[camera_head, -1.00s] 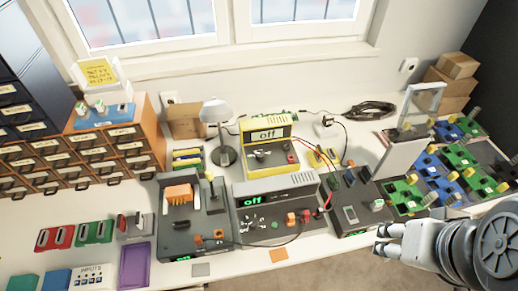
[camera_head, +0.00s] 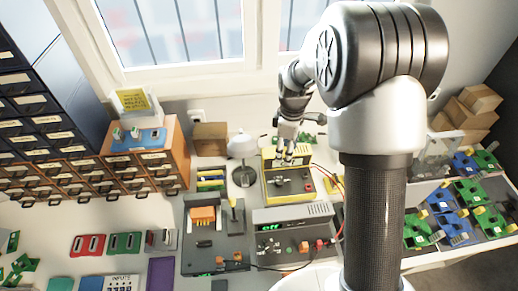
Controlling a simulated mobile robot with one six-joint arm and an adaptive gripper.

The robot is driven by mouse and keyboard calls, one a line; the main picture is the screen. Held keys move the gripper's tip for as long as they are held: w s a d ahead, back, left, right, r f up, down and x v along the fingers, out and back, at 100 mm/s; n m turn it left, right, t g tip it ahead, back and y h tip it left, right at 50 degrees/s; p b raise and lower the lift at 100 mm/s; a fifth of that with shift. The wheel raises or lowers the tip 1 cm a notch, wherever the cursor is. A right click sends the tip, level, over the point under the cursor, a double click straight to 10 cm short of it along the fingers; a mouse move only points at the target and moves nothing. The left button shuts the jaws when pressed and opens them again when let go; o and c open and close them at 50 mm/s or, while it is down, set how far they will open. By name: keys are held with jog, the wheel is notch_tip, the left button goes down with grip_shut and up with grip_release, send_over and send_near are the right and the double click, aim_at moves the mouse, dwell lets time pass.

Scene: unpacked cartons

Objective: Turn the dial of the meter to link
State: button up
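The yellow meter (camera_head: 268,191) stands on the bench below the window. Its dial (camera_head: 281,181) shows as a small dark knob with a light mark on the front panel; its exact setting is too small to read. My gripper (camera_head: 285,156) is above and behind the dial, in front of the meter's display, with its fingers pointing down. Two fingertips show apart, with nothing visible between them. The gripper hides most of the display, so its text cannot be read. I cannot tell any contact with the meter.
A grey power unit (camera_head: 290,215) stands in front of the meter, and a dark station with an orange block (camera_head: 203,214) is to its left. A white lamp (camera_head: 243,147) stands left of the meter. Cables run on its right.

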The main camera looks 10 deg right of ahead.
aim_at(280, 181)
jog(key=shift+n, duration=0.3)
jog(key=f+b, duration=0.1)
jog(key=f, duration=0.5)
jog(key=f+b, duration=0.1)
jog(key=f, duration=0.5)
jog(key=f+b, duration=0.1)
jog(key=f, duration=0.5)
jog(key=shift+w+a+f, duration=0.25)
jog(key=shift+a, duration=0.1)
jog(key=c, duration=1)
